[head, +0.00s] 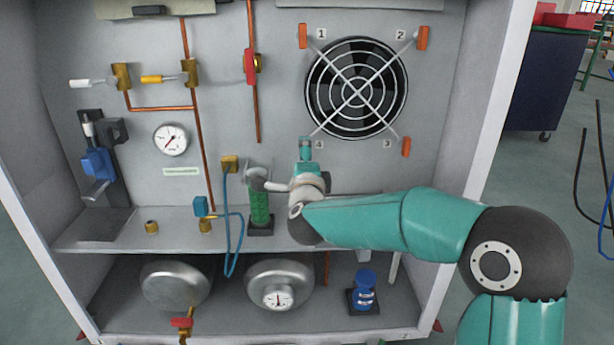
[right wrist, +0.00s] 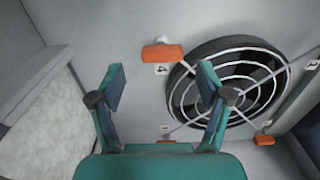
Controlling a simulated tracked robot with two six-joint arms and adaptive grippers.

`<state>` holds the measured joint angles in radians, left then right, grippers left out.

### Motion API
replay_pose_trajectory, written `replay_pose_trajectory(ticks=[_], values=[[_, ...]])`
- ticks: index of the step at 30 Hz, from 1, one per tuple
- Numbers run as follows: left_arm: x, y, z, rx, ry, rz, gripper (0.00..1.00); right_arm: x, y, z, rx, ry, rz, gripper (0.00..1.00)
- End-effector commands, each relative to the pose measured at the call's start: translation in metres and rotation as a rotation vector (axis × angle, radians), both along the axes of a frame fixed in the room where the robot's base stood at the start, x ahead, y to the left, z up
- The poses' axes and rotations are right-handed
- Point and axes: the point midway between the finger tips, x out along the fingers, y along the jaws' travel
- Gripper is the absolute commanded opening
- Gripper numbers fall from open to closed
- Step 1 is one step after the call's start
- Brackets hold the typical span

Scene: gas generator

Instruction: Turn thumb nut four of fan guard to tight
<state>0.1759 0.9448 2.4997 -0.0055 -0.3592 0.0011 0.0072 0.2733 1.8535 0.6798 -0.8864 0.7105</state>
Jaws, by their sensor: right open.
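The fan guard (head: 357,93), a round wire grille with crossed struts, is on the back panel in the head view. Orange thumb nuts one (head: 303,36), two (head: 423,37) and three (head: 406,146) stand upright beside their numbers. Nut four, at the lower left, is hidden behind my right gripper (head: 305,145). In the right wrist view, thumb nut four (right wrist: 162,53) shows ahead, between the spread fingers of the open, empty right gripper (right wrist: 162,78). The fan guard (right wrist: 235,95) is to its right. My left gripper is not in view.
A shelf (head: 115,232) crosses the cabinet below my right gripper. A green cylinder (head: 260,208) stands just left of my right wrist. A red-handled valve (head: 250,66) and copper pipes are farther left. The cabinet's right side wall (head: 490,120) is beyond the fan.

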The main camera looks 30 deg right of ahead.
Motion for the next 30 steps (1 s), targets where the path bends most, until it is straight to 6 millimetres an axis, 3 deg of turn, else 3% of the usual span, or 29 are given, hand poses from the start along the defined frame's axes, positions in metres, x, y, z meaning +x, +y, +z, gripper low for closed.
replay_pose_trajectory(ticks=[6, 12, 18, 30], values=[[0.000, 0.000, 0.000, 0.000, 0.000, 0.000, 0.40, -0.040, 0.025, 0.000, 0.001, 0.000, 0.003, 0.77], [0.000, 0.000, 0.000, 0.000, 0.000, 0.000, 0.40, -0.066, 0.040, -0.001, 0.003, 0.001, 0.001, 0.77], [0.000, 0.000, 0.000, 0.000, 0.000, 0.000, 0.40, -0.075, 0.045, -0.002, 0.002, 0.001, -0.001, 0.77], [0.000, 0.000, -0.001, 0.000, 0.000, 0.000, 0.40, -0.075, 0.045, -0.002, 0.002, 0.001, -0.002, 0.77]])
